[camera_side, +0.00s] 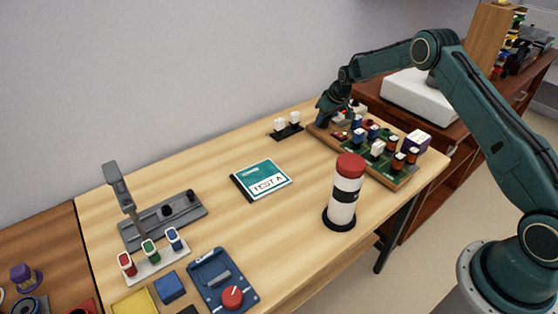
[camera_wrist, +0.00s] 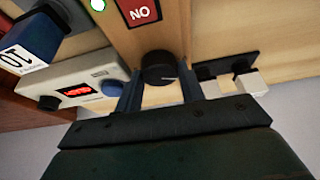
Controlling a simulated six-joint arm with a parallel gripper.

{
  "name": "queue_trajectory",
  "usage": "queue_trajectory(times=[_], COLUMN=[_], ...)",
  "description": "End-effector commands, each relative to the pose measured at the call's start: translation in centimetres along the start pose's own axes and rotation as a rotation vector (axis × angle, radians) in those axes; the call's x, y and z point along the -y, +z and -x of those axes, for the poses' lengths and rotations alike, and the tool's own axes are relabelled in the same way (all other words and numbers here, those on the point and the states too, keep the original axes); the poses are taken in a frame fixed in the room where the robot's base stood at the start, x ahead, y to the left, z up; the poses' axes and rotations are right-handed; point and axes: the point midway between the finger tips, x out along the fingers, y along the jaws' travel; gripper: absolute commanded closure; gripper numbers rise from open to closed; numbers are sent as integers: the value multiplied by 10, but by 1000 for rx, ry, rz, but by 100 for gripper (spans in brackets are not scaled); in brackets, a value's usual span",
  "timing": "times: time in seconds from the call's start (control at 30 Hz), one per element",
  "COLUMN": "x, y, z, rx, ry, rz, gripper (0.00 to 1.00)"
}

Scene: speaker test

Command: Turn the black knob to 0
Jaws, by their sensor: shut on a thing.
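The black knob (camera_wrist: 160,70) shows in the wrist view, round and dark with a pale mark on its face. My gripper (camera_wrist: 160,92) is shut on it, with one finger on each side. In the side view my gripper (camera_side: 322,117) reaches down at the far left end of the green board (camera_side: 400,180), and the knob is hidden behind it. I cannot read any scale or a 0 by the knob.
In the wrist view a white meter with a red display (camera_wrist: 77,92) stands left of the knob, and two white switches (camera_wrist: 248,83) stand right. A striped cylinder (camera_side: 345,190) stands before the board; the table's middle is mostly clear.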

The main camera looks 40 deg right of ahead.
Motion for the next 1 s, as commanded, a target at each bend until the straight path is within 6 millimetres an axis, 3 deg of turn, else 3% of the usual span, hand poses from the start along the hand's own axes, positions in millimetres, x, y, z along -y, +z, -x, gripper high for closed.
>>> queue_trajectory(times=[0.4,0.93,0.97,1.0], x=[-2,-1,-1,-2], y=[0,-1,-1,-1], z=[0,0,0,0], rx=[0,-1,-1,-1], ry=[-94,-107,-107,-107], rz=[226,258,258,258], gripper=[84,84,56,52])
